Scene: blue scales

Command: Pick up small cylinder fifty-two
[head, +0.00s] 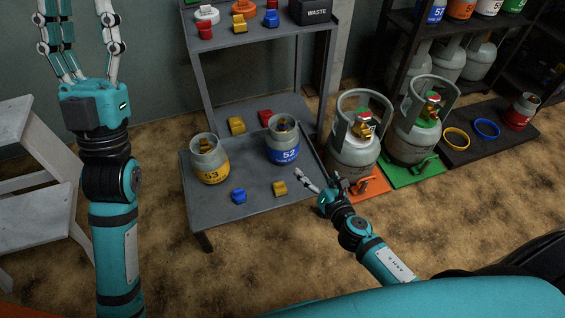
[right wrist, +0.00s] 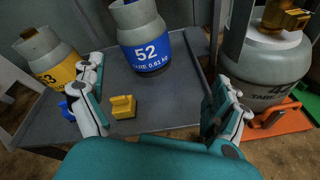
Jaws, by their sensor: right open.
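Small cylinder fifty-two (head: 283,146) is grey with a blue band marked 52. It stands upright on the low shelf of the grey rack, and it also shows in the right wrist view (right wrist: 143,36). My right gripper (head: 317,178) is open and empty, just in front and to the right of the cylinder. In the right wrist view its fingers (right wrist: 160,98) are spread wide, with the cylinder ahead between them and not touched. My left gripper (head: 80,35) is raised at the upper left with its fingers spread apart, empty and far from the cylinder.
Yellow-banded cylinder 53 (head: 210,160) stands left on the same shelf (head: 240,207). Blue (head: 238,196) and yellow (head: 280,188) blocks lie in front. A large grey cylinder (head: 352,148) stands close right on an orange mat. A white step stool (head: 35,170) is at left.

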